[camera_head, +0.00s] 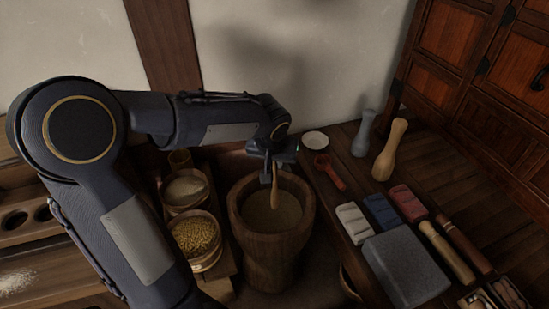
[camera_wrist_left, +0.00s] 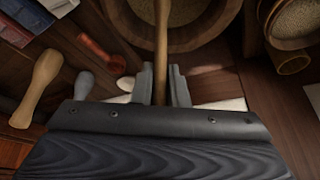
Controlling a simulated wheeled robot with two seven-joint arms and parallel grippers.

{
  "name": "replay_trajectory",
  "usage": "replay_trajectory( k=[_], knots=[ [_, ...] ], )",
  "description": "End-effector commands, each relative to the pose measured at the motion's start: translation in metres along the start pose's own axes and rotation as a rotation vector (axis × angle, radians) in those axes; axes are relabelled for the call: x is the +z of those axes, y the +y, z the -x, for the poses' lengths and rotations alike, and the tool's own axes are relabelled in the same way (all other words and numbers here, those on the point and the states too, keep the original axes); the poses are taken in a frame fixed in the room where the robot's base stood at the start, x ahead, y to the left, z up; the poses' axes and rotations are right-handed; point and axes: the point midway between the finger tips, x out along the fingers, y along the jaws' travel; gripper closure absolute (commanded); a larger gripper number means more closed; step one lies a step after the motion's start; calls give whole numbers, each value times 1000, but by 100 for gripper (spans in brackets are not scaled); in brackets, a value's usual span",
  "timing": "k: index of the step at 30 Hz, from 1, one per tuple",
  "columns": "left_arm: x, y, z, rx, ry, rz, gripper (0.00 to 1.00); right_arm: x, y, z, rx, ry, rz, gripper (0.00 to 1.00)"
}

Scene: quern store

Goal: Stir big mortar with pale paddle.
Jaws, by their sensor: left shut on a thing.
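The big mortar (camera_head: 273,256) is a dark wooden vessel with pale meal-like contents, standing at the centre of the head view. Its rim also shows at the top of the left wrist view (camera_wrist_left: 201,42). My left gripper (camera_head: 271,176) is above the mortar, shut on the pale paddle (camera_head: 275,197). The paddle points down into the mortar's mouth, its lower end against the contents in the picture; I cannot tell how deep it reaches. In the left wrist view the paddle (camera_wrist_left: 161,40) runs between the fingers (camera_wrist_left: 160,88). My right gripper is not in view.
Left of the mortar stand a bowl of yellow grain (camera_head: 196,236) and a bowl of pale meal (camera_head: 185,190).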

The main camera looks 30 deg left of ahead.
Motion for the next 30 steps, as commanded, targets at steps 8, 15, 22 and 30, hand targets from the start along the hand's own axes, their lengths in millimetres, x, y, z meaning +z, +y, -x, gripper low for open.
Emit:
replay_trajectory(
  k=[8,15,22,30],
  knots=[
    [15,0,-37,0,-2,0,100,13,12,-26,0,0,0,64],
    [26,0,-63,0,-1,0,100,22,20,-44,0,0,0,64],
    [37,1,-88,0,-1,0,100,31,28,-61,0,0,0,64],
    [48,1,-117,0,0,1,100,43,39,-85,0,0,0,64]
  ],
)
